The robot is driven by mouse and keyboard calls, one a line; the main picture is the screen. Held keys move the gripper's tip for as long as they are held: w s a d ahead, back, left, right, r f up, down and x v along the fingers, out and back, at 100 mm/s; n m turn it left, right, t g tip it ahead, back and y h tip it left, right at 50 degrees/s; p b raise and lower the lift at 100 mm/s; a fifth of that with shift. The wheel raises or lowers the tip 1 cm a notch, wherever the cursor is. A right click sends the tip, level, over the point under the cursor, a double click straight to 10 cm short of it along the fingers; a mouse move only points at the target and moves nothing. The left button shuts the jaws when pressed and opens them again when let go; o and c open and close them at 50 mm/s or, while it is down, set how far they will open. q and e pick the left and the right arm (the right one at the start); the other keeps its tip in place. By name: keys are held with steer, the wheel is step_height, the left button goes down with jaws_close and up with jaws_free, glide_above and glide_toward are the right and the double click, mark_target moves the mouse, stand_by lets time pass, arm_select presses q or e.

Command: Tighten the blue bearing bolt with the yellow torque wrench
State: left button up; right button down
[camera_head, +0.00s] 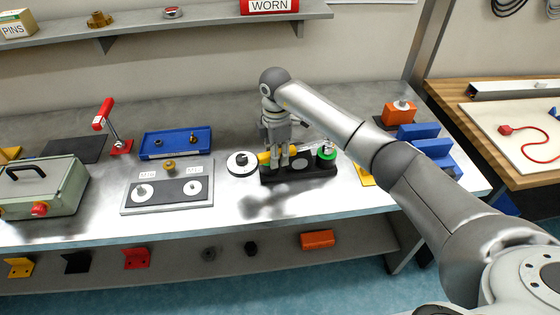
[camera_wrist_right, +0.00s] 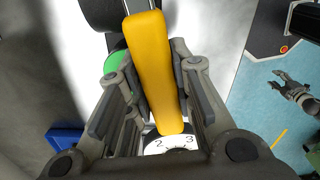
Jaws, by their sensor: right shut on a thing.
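My right gripper (camera_head: 279,163) is shut on the yellow torque wrench (camera_head: 264,157). In the right wrist view the wrench's yellow handle (camera_wrist_right: 153,70) runs between the two fingers (camera_wrist_right: 155,110). A white dial (camera_wrist_right: 170,143) marked 2 and 3 shows at the handle's lower end. In the head view a round white dial (camera_head: 241,162) is just left of the gripper. A black fixture (camera_head: 318,170) with a green ring (camera_head: 327,153) is right beside the gripper. I cannot make out a blue bearing bolt. A dark gripper (camera_wrist_right: 297,91), seemingly my left one, shows over the floor in the wrist view.
A blue tray (camera_head: 150,155) with small parts and a grey plate (camera_head: 168,208) with two round white dials lie to the left. A green case (camera_head: 62,188) stands farther left. Blue blocks (camera_head: 434,150) and an orange block (camera_head: 399,113) stand at the right. The front middle of the bench is clear.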

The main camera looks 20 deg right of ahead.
steer(key=shift+w+d+f+m+b, duration=0.1)
steer(key=shift+w+m+b, duration=0.35)
steer(key=shift+w+m, duration=0.4)
steer(key=shift+w+r, duration=0.1)
steer(key=shift+r, duration=0.15)
steer(key=shift+r+p, duration=0.15)
steer(key=shift+p, duration=0.25)
steer(key=shift+w+d+r+p, duration=0.1)
steer(key=shift+w+r+p, duration=0.25)
steer(key=shift+r, duration=0.2)
steer(key=r+p, duration=0.2)
steer(key=r, duration=0.1)
steer(key=r+p, duration=0.1)
steer(key=shift+s+r+p, duration=0.25)
steer(key=shift+p, duration=0.05)
